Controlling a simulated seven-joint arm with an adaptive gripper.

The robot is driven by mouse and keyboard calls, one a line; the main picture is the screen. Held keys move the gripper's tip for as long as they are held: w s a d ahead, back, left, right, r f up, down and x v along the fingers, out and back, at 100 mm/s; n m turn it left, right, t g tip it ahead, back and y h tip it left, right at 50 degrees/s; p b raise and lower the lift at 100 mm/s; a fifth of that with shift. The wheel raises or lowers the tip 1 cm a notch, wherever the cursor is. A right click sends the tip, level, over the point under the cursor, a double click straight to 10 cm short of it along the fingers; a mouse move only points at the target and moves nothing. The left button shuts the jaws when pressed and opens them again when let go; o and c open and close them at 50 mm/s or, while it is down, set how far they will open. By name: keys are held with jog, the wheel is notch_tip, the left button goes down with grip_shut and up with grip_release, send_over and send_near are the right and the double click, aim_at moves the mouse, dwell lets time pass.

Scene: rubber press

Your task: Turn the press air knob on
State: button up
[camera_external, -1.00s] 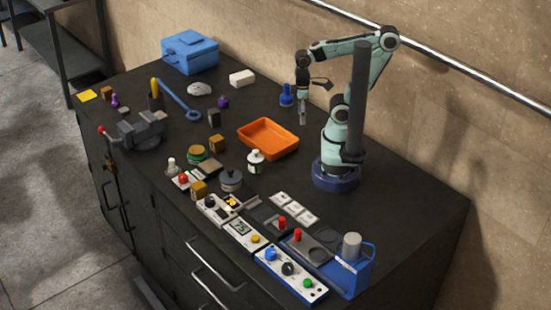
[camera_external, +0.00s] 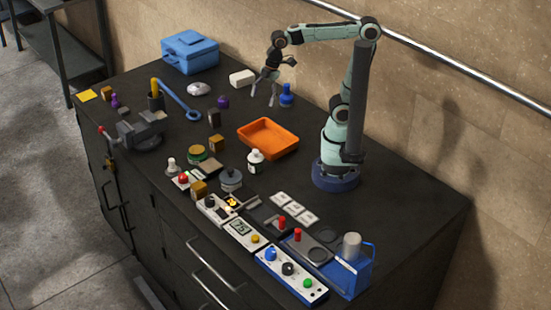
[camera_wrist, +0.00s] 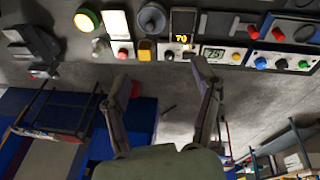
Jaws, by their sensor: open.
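The press panel (camera_external: 290,274) is a white-topped box with a blue front at the bench's front right. It carries a blue knob (camera_external: 271,254), a black knob (camera_external: 288,268) and a green button (camera_external: 308,283). No readable label shows which knob is for air. In the wrist view the blue knob (camera_wrist: 260,63), black knob (camera_wrist: 282,64) and green button (camera_wrist: 303,65) lie at the right edge. My gripper (camera_external: 262,101) is open and empty, raised near the back of the bench, well away from the panel. Its spread fingers also show in the wrist view (camera_wrist: 162,72).
A blue press unit with a grey cylinder (camera_external: 351,247) stands beside the panel. Two red-handled parts (camera_external: 297,235) rise behind it. A display box (camera_external: 243,232) adjoins its left. An orange tray (camera_external: 268,138) and white bottle (camera_external: 255,162) stand between gripper and panel.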

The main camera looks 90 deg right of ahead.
jog(key=w+a+f+n, duration=0.1)
jog(key=w+a+n, duration=0.3)
jog(key=a, duration=0.2)
jog(key=w+a+f+n+g, duration=0.1)
jog(key=w+a+f+n, duration=0.15)
jog(key=a, duration=0.45)
jog(key=w+a+n, duration=0.4)
jog(key=a, duration=0.2)
jog(key=n+g+h, duration=0.2)
jog(key=n, duration=0.5)
send_over(271, 252)
jog(key=f, duration=1.9)
jog(key=shift+w+a, duration=0.1)
jog(key=shift+w, duration=0.1)
notch_tip(271, 252, down, 6)
jog(key=shift+s+r, duration=0.15)
jog(key=shift+f, duration=0.3)
